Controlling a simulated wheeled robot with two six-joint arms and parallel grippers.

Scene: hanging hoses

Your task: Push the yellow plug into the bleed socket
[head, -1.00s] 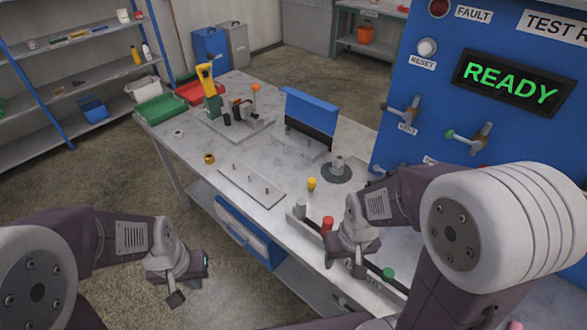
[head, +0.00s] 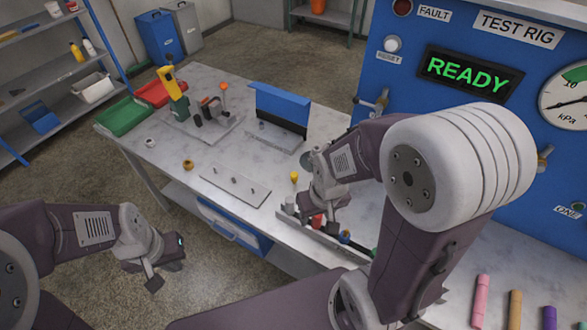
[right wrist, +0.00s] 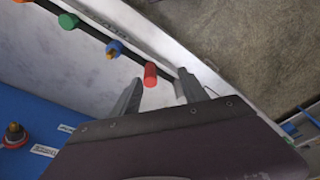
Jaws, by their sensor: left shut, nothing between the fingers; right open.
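A small yellow plug (head: 294,177) stands on the table in the head view, just left of and beyond my right gripper. My right gripper (head: 322,214) is open above the rack at the table's front edge. In the right wrist view its two fingers (right wrist: 160,92) point toward a red plug (right wrist: 150,75), which shows in the gap between them; I see no grip on it. The yellow plug is not seen in that view. My left gripper (head: 165,277) is shut and empty in front of the table. I cannot make out which fitting is the bleed socket.
The rack (right wrist: 163,42) also holds a blue plug (right wrist: 114,48) and a green plug (right wrist: 68,20). The blue test rig (head: 462,25) reads READY and stands behind my right arm. A flat plate (head: 235,184) lies left on the table; trays stand at its far left.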

